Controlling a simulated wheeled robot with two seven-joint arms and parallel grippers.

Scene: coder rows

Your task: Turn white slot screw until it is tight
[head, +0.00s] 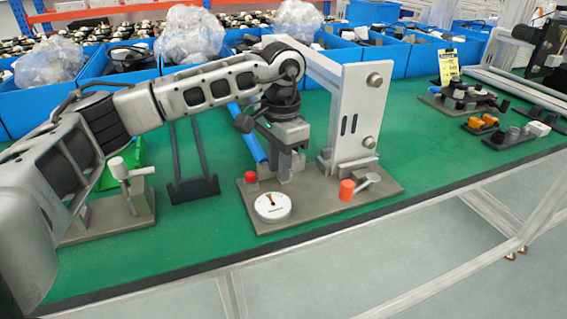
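My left arm reaches in from the left, and my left gripper (283,158) points down over the middle fixture's base plate (312,222). It is beside the fixture's upright grey block (356,118). Grey parts of the gripper and fixture overlap there, so I cannot tell whether the fingers are apart or hold anything. I cannot make out a slot in any white part. A pale round-headed post with a side handle (118,168) stands on the left fixture's base (108,218). My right gripper is not in view.
The middle plate carries a round dial gauge (272,206), a red knob (250,177) and an orange cylinder (346,190) with a lever. Small fixtures (482,124) stand at the right. Blue bins (20,103) line the back. The green tabletop (440,170) is clear between fixtures.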

